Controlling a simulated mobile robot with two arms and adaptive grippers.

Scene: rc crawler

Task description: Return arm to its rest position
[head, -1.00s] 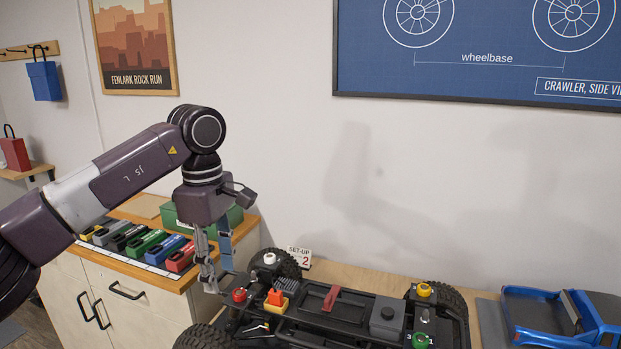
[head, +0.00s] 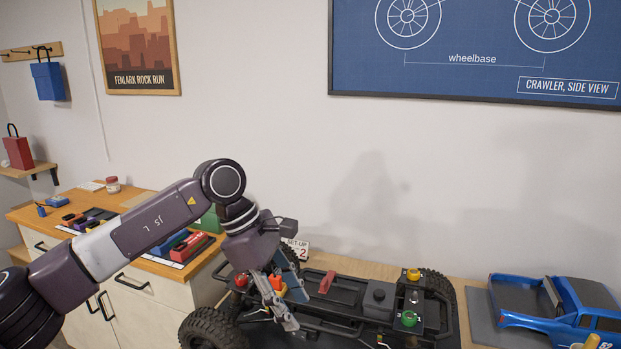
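My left arm comes in from the left, and its wrist and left gripper (head: 279,300) hang in front of the black crawler chassis (head: 345,329). The gripper points down and to the right, with its fingers over the chassis's left part. Its fingertips overlap in this view, so its opening is unclear. A red part (head: 327,281), a yellow cap (head: 413,274) and a green cap (head: 409,318) sit on the chassis. My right gripper is not in view.
A wooden-topped cabinet (head: 134,256) with coloured packs, a blue one (head: 172,243) among them, stands behind my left arm. A blue truck body (head: 570,309) lies on a grey mat (head: 483,318) at right. A set-up sign (head: 296,247) stands behind the chassis.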

